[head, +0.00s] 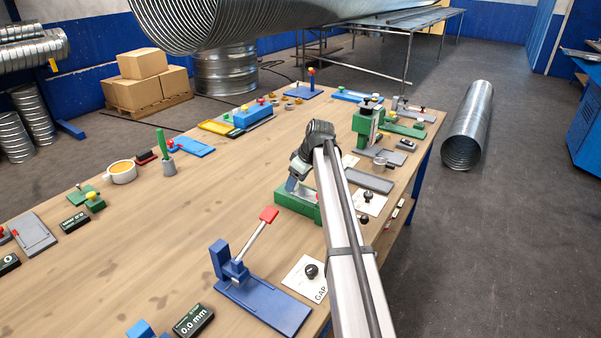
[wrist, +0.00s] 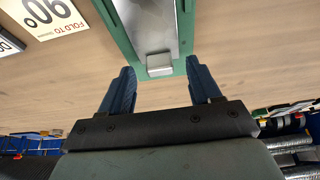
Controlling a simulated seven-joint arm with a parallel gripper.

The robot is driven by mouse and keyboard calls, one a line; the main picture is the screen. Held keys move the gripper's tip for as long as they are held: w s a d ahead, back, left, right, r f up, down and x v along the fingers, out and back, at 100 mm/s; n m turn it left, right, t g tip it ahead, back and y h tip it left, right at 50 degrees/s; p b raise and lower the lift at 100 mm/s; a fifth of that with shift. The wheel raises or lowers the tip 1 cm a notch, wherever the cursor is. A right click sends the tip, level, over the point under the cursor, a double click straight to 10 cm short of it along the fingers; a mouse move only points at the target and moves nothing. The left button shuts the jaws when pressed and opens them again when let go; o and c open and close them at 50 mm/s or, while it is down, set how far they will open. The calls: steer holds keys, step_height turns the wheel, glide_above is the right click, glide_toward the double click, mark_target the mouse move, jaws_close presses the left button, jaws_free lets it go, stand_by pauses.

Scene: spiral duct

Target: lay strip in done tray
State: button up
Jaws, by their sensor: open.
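My gripper (wrist: 162,90) is open in the wrist view, with its two blue fingers apart and nothing between them. In the head view my gripper (head: 291,187) is over the green fixture (head: 307,211), partly hidden by my wrist. The green fixture also shows in the wrist view (wrist: 121,38), just beyond the fingertips. A shiny grey metal surface (wrist: 152,22) lies inside it, with a small pale block (wrist: 159,64) at its near end. I cannot tell whether this metal is the strip. A shallow grey tray (head: 369,181) lies to the right; no label on it is readable.
A blue lever tool (head: 262,300) with a red handle stands at the front. A green press (head: 367,126) stands beyond the grey tray. A "FOLD TO 90" card (wrist: 46,14) lies beside the green fixture. The wooden table's (head: 150,235) middle left is mostly clear.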

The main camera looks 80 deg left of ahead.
steer(key=shift+s+a+f, duration=0.15)
steer(key=shift+s+f, duration=0.05)
steer(key=shift+f, duration=0.3)
steer(key=c, duration=0.7)
steer(key=o, duration=0.4)
steer(key=c, duration=0.4)
steer(key=shift+s+a+r, duration=0.15)
steer(key=shift+s+a, duration=2.25)
steer(key=shift+a, duration=0.1)
steer(key=shift+r, duration=0.15)
